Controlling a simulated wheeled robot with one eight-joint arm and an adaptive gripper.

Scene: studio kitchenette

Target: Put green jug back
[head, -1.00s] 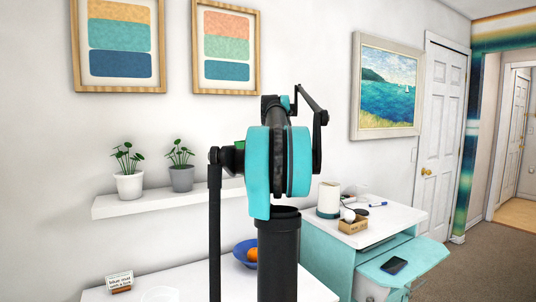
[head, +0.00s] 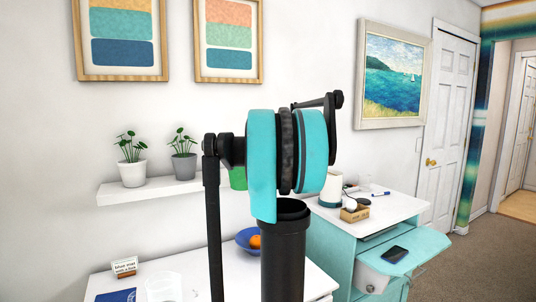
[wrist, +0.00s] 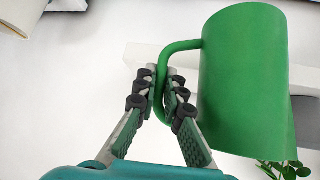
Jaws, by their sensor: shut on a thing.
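The green jug (wrist: 245,80) fills the right of the wrist view, with its handle (wrist: 163,85) toward the left. My gripper (wrist: 163,92) is shut on that handle, one finger on each side, and holds the jug in the air. In the head view only a small part of the jug (head: 238,178) shows, beside the right part of the white wall shelf (head: 165,189). My arm hides the rest of the jug and the gripper there.
A white pot (head: 132,172) and a grey pot (head: 183,167) with plants stand on the shelf. Below, a white table (head: 205,275) bears a small sign (head: 125,266), a clear vessel (head: 163,288) and a blue bowl (head: 247,240) with orange fruit.

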